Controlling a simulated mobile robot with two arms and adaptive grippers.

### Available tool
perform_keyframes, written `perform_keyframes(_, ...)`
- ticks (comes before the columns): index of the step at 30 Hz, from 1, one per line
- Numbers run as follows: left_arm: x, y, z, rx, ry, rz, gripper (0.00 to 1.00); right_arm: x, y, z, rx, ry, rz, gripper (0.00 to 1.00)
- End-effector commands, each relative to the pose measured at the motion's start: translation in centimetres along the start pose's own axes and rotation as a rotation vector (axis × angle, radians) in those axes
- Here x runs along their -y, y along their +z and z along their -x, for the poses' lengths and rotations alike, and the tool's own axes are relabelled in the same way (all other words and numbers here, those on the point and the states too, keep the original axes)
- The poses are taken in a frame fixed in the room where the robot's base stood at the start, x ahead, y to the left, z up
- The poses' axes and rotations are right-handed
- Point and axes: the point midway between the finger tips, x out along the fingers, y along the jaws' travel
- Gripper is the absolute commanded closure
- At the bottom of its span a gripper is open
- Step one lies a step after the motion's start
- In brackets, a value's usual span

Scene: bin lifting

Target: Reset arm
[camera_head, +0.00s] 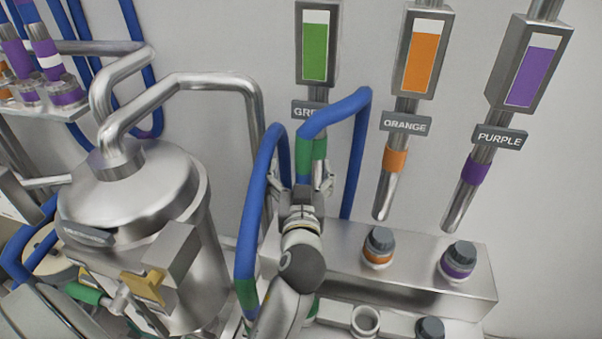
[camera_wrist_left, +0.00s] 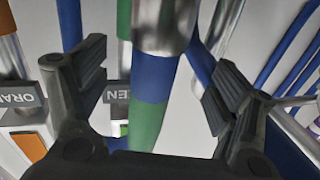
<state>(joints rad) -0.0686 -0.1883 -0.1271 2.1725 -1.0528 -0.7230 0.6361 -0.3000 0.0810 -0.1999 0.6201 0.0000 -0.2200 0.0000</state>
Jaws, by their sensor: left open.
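My left gripper (camera_head: 307,182) is in the middle of the head view, with its arm below it. Its fingers are spread beside the green-banded pipe under the green dispenser (camera_head: 316,48). In the left wrist view the open fingers (camera_wrist_left: 158,78) stand apart on both sides of a blue and green hose section (camera_wrist_left: 152,100) with a metal end. I cannot tell whether they touch it. A blue hose (camera_head: 335,112) with a green end runs near the gripper, and another blue hose (camera_head: 250,220) hangs left of my arm. My right gripper is not in view.
An orange dispenser (camera_head: 424,62) and a purple dispenser (camera_head: 529,70) hang at the right. A metal box (camera_head: 420,275) below carries dark-capped orange and purple ports. A large steel tank (camera_head: 150,195) with bent pipes stands left of the arm. Bare wall lies at far right.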

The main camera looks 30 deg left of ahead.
Motion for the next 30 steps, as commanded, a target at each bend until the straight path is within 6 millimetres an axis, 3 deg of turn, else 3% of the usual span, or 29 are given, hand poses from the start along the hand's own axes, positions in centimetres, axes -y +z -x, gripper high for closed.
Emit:
perform_keyframes(1, -0.4, -0.8, -0.1, 0.004, -0.010, 0.049, 0.16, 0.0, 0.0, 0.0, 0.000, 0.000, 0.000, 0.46)
perform_keyframes(16, -0.4, -0.4, -0.1, 0.004, -0.010, 0.049, 0.16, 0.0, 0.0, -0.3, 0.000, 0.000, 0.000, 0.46)
perform_keyframes(30, -0.8, 5.3, 0.0, 0.004, -0.006, 0.047, 0.16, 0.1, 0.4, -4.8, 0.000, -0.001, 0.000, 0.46)
